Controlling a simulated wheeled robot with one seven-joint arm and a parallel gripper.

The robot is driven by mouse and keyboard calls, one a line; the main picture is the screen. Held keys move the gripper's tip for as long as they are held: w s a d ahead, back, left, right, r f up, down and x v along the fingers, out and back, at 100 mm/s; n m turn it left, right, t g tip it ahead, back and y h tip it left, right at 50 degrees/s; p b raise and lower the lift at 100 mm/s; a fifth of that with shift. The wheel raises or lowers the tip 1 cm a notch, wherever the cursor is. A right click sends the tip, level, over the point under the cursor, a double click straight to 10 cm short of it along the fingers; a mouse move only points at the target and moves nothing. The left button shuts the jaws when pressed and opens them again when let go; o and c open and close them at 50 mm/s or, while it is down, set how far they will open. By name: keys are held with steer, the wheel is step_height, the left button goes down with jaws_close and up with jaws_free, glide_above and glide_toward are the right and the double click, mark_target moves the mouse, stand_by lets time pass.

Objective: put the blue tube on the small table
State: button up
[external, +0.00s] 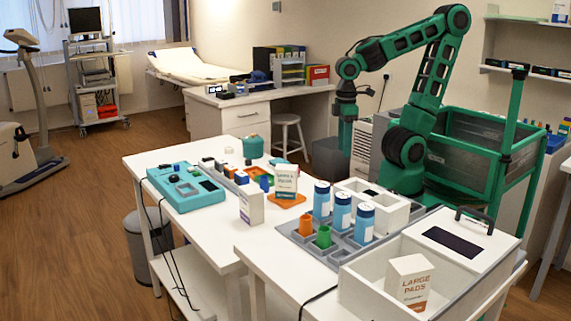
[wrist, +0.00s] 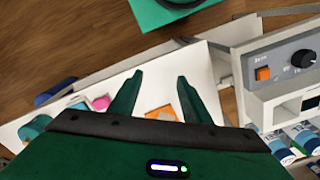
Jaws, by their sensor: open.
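Three blue tubes with white labels and caps stand in a grey tray on the right-hand white table: a left one (external: 322,200), a middle one (external: 342,211) and a right one (external: 364,223). Similar tubes (wrist: 303,137) show at the lower right of the wrist view. I cannot tell which one the task means. A lower white table (external: 150,165) adjoins on the left; I cannot tell if it is the small table. My gripper (external: 346,143) points down behind the tables, apart from the tubes. Its fingers (wrist: 157,80) are open, with nothing between them.
A white open bin (external: 365,287) with a large pads box (external: 408,284) stands front right. A white stool (external: 287,121) stands behind.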

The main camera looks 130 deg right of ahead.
steer(key=shift+o, duration=0.4)
steer(key=shift+s+a+f, duration=0.2)
steer(key=shift+s+a, duration=0.1)
steer(key=shift+s, duration=0.3)
step_height(320, 180, up, 5)
steer(key=n+t, duration=0.4)
steer(key=n, duration=0.2)
glide_above(261, 187)
steer(key=s, duration=0.4)
step_height(261, 187, down, 12)
steer(key=shift+w+x, duration=0.2)
steer(key=shift+x, duration=2.95)
steer(key=shift+d+r, duration=0.1)
steer(key=shift+d, duration=0.1)
jaws_close()
